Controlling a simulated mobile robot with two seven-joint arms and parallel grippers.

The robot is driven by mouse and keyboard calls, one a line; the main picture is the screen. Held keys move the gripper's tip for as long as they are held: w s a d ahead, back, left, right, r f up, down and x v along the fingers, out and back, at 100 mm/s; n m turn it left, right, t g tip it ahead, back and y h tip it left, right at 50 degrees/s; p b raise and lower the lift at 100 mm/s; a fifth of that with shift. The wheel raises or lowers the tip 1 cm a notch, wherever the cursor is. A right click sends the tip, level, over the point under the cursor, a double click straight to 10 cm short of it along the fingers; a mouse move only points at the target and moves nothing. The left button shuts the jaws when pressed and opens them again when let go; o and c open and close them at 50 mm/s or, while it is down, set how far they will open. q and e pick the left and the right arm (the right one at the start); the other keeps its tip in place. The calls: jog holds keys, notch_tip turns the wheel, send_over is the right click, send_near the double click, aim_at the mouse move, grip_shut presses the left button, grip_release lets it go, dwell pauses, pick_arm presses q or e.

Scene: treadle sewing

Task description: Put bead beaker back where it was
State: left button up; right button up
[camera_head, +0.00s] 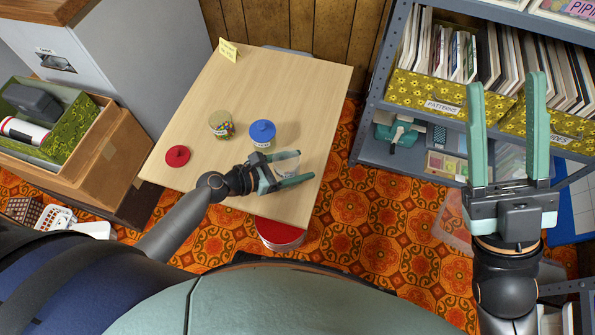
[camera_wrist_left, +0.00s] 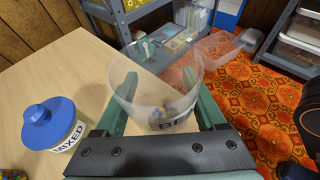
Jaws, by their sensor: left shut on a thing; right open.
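The bead beaker (camera_wrist_left: 150,82) is a clear, open cup with a dark label starting "BE" and some coloured beads low inside. My left gripper (camera_head: 288,168) is shut on it; in the left wrist view the fingers (camera_wrist_left: 165,95) lie on either side of it. The beaker (camera_head: 287,158) appears over the right front part of the wooden table (camera_head: 270,85); I cannot tell whether its base touches the top. My right gripper (camera_head: 507,130) is open and empty, right of the table in front of the shelf.
A blue-lidded jar marked MIXED (camera_head: 263,140) stands just beyond the left gripper. An open jar of beads (camera_head: 221,130), a red lid (camera_head: 178,155) and a yellow card (camera_head: 228,50) are also on the table. The table's back right is clear. A grey shelf (camera_head: 375,105) stands to the right.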

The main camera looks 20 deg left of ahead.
aim_at(298, 171)
pick_arm(q)
jog(key=shift+w+f+b, duration=0.15)
jog(key=shift+f+b, duration=0.5)
jog(key=shift+f, duration=0.3)
jog(key=shift+w+f+b, duration=0.15)
jog(key=shift+f+b, duration=0.5)
jog(key=shift+f, duration=0.25)
pick_arm(e)
jog(key=shift+a+f+m, duration=0.15)
jog(key=shift+f+m, duration=0.25)
jog(key=shift+f, duration=1.2)
pick_arm(q)
jog(key=shift+f, duration=0.1)
jog(key=o, duration=1.4)
jog(key=shift+r, duration=0.2)
jog(key=shift+p+v, duration=1.4)
jog(key=shift+v, duration=4.6)
pick_arm(e)
jog(key=shift+r+n, duration=0.3)
jog(key=shift+r, duration=1.2)
pick_arm(q)
jog(key=shift+s, duration=0.1)
